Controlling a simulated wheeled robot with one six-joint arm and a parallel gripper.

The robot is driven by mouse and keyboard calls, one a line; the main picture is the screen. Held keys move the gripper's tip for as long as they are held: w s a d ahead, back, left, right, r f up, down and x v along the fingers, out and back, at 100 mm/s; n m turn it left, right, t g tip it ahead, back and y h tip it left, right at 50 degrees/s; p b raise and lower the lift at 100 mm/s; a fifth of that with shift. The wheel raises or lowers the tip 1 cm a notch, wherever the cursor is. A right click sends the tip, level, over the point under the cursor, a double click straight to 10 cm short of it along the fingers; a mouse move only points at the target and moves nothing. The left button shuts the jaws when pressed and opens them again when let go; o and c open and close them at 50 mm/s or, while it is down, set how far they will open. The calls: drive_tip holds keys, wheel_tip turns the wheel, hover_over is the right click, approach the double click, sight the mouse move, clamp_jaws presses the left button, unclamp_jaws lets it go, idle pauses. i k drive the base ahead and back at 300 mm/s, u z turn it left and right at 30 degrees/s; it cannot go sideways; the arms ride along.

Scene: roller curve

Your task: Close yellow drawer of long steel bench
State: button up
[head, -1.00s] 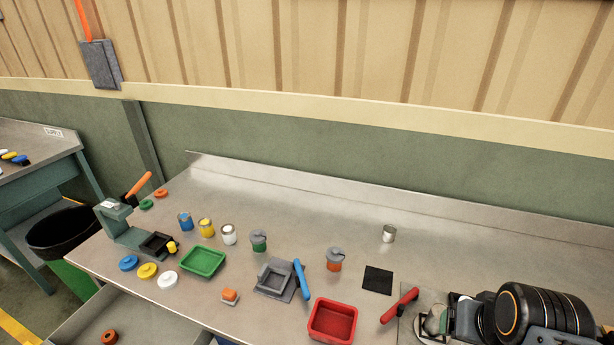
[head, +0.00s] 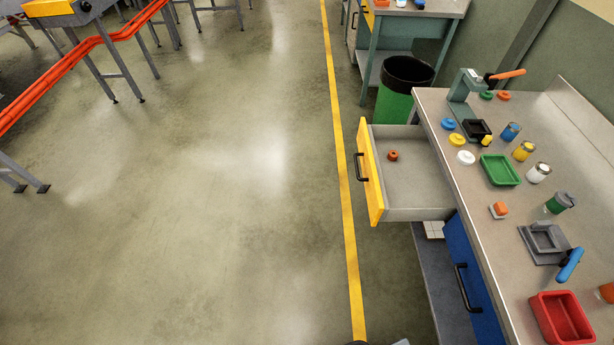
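The yellow drawer (head: 369,176) of the long steel bench (head: 461,185) is pulled open, out to the left from the bench's front side. Its yellow front has a black bar handle (head: 360,167). A small orange-brown ring-like object (head: 393,155) lies inside on the grey drawer floor. My gripper is not in view now; only a small dark shape shows at the bottom edge, too little to identify.
A blue drawer (head: 471,280) beside it is shut. A green bin with a black top (head: 404,82) stands just beyond the open drawer. Trays, cans and lids stand on the bench top.

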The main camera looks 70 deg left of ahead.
sight(413, 187)
drive_tip(key=u, duration=0.55)
drive_tip(key=k, duration=0.8)
drive_tip(key=u, duration=0.85)
drive_tip(key=i, duration=0.9)
drive_tip(key=u, duration=0.75)
drive_tip(key=k, duration=0.3)
drive_tip(key=u, duration=0.85)
drive_tip(key=i, duration=0.5)
drive_tip(key=u, duration=0.05)
